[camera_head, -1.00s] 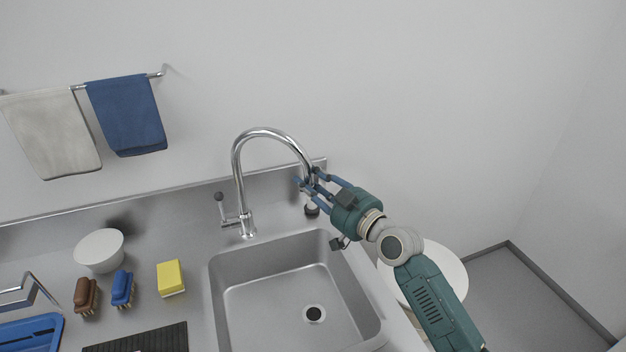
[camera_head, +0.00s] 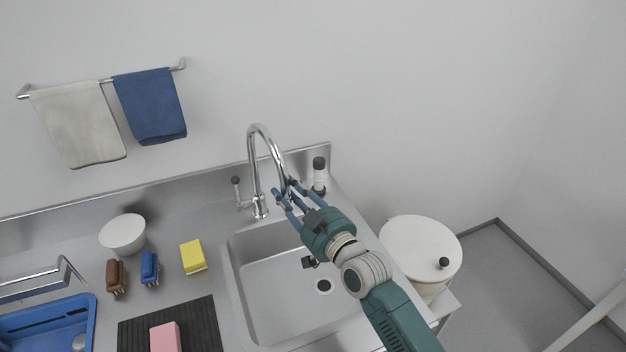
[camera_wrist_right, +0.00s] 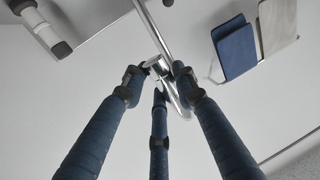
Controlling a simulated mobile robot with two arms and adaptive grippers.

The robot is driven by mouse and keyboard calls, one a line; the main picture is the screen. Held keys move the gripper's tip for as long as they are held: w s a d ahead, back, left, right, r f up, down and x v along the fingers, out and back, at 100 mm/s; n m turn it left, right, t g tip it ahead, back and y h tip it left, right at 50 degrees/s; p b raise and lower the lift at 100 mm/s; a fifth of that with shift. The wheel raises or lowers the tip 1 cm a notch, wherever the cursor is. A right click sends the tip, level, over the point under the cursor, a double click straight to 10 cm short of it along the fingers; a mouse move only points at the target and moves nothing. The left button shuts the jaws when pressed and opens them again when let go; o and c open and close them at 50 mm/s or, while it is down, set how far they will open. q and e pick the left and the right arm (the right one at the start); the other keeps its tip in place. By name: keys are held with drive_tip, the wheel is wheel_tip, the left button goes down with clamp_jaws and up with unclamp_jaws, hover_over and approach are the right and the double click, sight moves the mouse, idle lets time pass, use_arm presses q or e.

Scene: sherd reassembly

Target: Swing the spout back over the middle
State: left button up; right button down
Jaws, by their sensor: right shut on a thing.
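The chrome spout (camera_head: 264,138) rises from the faucet base behind the sink (camera_head: 285,285) and arches forward and to the right. My right gripper (camera_head: 287,191) is shut on the down-turned end of the spout, over the back part of the basin. In the right wrist view, the blue fingers (camera_wrist_right: 158,80) close around the chrome spout (camera_wrist_right: 155,32). The spout's outlet is partly hidden by the fingers. The tap lever (camera_head: 236,190) stands at the left of the spout base. My left gripper is not in view.
A yellow sponge (camera_head: 193,257), blue brush (camera_head: 150,267), brown brush (camera_head: 116,275) and white bowl (camera_head: 122,234) sit on the left counter. A lidded white bin (camera_head: 421,247) stands at right.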

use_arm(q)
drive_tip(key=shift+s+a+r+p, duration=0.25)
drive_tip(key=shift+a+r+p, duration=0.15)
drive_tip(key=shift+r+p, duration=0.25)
use_arm(e)
drive_tip(key=shift+s+a, duration=0.4)
drive_tip(key=shift+a, duration=0.5)
drive_tip(key=shift+s+a, duration=0.35)
drive_tip(key=shift+a, duration=0.5)
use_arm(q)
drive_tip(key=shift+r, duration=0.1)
use_arm(e)
drive_tip(key=c, duration=1.4)
unclamp_jaws()
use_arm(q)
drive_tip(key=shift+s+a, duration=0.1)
use_arm(e)
drive_tip(key=shift+s, duration=0.1)
drive_tip(key=v, duration=1.2)
